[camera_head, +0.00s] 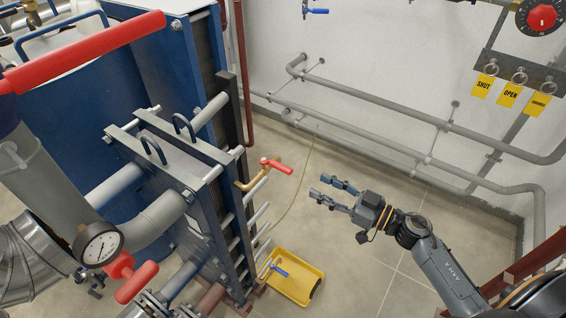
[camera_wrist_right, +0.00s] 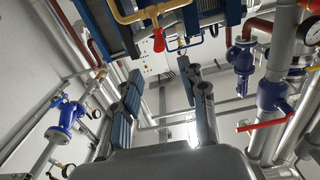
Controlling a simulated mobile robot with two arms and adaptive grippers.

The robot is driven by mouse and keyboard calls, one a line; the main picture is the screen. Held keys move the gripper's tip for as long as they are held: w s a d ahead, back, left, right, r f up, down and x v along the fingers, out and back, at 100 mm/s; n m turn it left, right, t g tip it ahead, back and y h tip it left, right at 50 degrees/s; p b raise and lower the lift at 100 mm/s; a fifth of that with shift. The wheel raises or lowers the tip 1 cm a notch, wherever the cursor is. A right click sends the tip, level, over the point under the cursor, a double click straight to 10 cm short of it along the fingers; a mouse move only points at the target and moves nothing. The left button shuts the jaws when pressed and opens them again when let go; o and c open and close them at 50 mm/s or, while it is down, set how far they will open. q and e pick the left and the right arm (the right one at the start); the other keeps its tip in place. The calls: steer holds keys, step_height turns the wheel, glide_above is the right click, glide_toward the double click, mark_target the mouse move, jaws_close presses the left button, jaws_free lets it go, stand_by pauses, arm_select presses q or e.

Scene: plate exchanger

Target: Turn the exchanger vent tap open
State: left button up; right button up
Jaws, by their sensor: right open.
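The tap with a red lever (camera_head: 277,166) sits on a brass pipe (camera_head: 250,184) at the side of the blue plate exchanger (camera_head: 205,205). The lever points to the right, away from the exchanger. A red lever on brass piping (camera_wrist_right: 158,40) also shows at the top of the right wrist view. My right gripper (camera_head: 326,190) is open and empty, to the right of the lever and apart from it, with its fingers pointing toward the exchanger side. Its two fingers (camera_wrist_right: 160,75) also show spread in the wrist view. My left gripper is not in view.
A yellow tray (camera_head: 312,296) lies on the floor below, with a blue-handled tap (camera_head: 279,271) above it. Grey pipes (camera_head: 390,122) run along the wall. Yellow tags (camera_head: 510,95) hang at the upper right. A gauge (camera_head: 98,245) stands at the left. Floor around my gripper is clear.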

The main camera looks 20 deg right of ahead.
mark_target(292, 172)
steer(key=x, duration=0.2)
steer(key=p+x, duration=0.1)
steer(key=x, duration=0.2)
steer(key=shift+w+a+r, duration=0.2)
steer(key=p+x, duration=0.1)
steer(key=x, duration=0.4)
steer(key=shift+w+a+f, duration=0.15)
steer(key=shift+w+a, duration=0.05)
steer(key=shift+w, duration=0.15)
steer(key=shift+w+a+f, duration=0.1)
steer(key=shift+w+a, duration=0.3)
steer(key=shift+w, duration=0.1)
steer(key=c, duration=0.9)
